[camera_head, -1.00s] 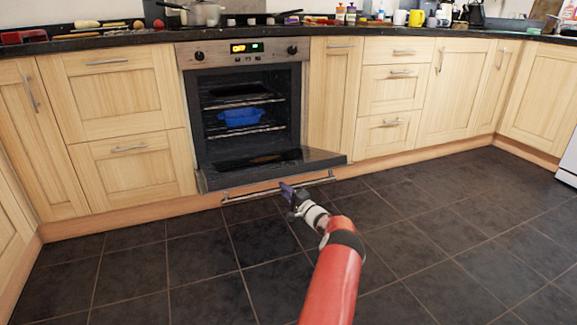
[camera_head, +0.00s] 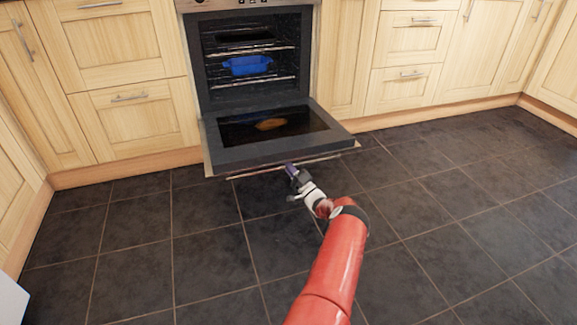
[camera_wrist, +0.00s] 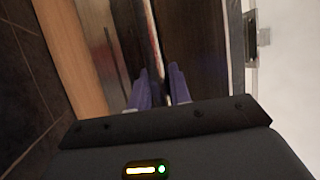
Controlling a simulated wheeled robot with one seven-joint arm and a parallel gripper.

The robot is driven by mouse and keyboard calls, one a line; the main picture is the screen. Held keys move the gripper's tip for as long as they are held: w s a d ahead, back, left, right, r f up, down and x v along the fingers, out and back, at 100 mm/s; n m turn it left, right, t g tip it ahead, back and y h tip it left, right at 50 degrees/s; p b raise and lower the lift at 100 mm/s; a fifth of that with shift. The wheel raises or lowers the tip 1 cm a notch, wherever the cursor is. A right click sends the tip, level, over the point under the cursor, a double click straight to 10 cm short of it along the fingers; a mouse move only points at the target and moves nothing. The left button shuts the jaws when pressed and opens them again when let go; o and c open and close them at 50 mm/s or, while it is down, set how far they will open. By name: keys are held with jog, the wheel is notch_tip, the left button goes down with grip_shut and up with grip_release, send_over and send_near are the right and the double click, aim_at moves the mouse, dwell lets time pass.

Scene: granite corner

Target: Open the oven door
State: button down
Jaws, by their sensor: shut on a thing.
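The oven door (camera_head: 240,156) is folded far down and sticks out in front of the oven (camera_head: 195,70), close to level. Its inner side with the dark glass faces up. The thin metal handle (camera_head: 250,173) runs along the door's front edge. My gripper (camera_head: 291,169) is at this edge, right of its middle, and is shut on the handle. In the wrist view, the two purple fingers (camera_wrist: 159,92) sit on either side of a narrow bright bar. The exact contact is blurred there.
A blue dish (camera_head: 248,66) sits on a rack inside the oven. Pale wooden cabinets (camera_head: 125,125) flank it, with drawers (camera_head: 404,85) at right. The dark tiled floor (camera_head: 450,190) in front is clear. A white object (camera_head: 12,300) shows at the lower left.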

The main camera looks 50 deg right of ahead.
jog(key=c, duration=1.3)
grip_release()
jog(key=shift+w, duration=0.2)
jog(key=shift+s, duration=0.15)
jog(key=p+v, duration=0.1)
jog(key=v, duration=0.6)
jog(key=shift+s+f, duration=0.2)
jog(key=shift+s, duration=0.05)
